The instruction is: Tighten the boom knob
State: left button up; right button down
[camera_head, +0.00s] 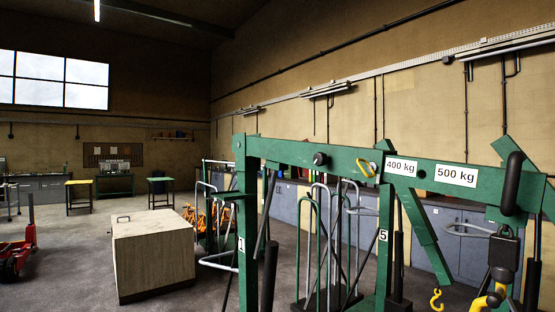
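A green boom (290,150) runs across the right half of the head view, sloping slightly down to the right. A round dark knob (320,158) sits on the side of the boom, left of a yellow ring (366,167). I cannot tell from this view how tight the knob is. White labels reading 400 kg (401,167) and 500 kg (456,175) are on the boom farther right. Neither of my grippers shows in this view, and nothing visible is touching the knob.
Green uprights (385,235) and grey tube handles (330,240) stand below the boom. A pale crate (153,254) stands left of the crane; a red jack (20,250) is far left. Floor between them is clear.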

aim_at(320, 158)
jog(key=z, duration=0.15)
jog(key=i, duration=0.7)
jog(key=z, duration=0.8)
jog(key=i, duration=0.25)
jog(key=z, duration=0.3)
